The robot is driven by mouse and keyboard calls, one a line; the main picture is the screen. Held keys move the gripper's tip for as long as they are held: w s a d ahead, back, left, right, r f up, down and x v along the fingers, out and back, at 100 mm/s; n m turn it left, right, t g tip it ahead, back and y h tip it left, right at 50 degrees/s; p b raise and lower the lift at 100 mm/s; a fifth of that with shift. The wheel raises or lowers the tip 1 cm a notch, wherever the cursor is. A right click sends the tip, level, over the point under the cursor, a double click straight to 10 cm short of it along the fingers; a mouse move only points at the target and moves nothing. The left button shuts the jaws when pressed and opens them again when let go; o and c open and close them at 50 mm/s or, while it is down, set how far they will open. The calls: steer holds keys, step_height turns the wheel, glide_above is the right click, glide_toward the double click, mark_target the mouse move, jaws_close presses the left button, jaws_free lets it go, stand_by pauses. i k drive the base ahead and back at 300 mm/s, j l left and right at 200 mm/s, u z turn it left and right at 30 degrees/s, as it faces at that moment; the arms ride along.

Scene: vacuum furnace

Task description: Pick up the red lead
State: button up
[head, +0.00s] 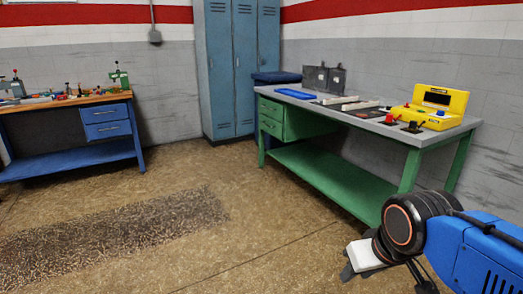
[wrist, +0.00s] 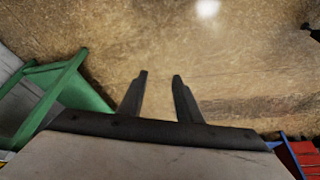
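The green workbench (head: 450,136) stands at the right in the head view. A yellow instrument case (head: 452,104) with its lid up is on the bench's right end. Small red and black pieces lie in front of it, among them a red piece (head: 366,114) that may be the red lead; it is too small to be sure. My gripper (wrist: 159,77) is open and empty in the wrist view, its two dark fingers apart over bare floor. In the head view my arm is at lower right, below the bench top and apart from it.
A blue tray (head: 294,93) and pale bars (head: 338,100) lie on the green bench. Blue lockers (head: 232,65) stand behind it. A blue workbench (head: 70,172) with tools is at left. The floor between is clear. The green bench's frame (wrist: 50,95) shows left in the wrist view.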

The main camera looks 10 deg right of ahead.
mark_target(388, 120)
steer(key=i+j+z, duration=0.1)
steer(key=i+z, duration=0.2)
steer(key=z, duration=0.15)
steer(key=i+j+z, duration=0.15)
steer(key=z, duration=0.25)
steer(key=i+j+z, duration=0.3)
steer(key=z, duration=0.15)
steer(key=i+j+z, duration=0.2)
steer(key=j+z, duration=0.2)
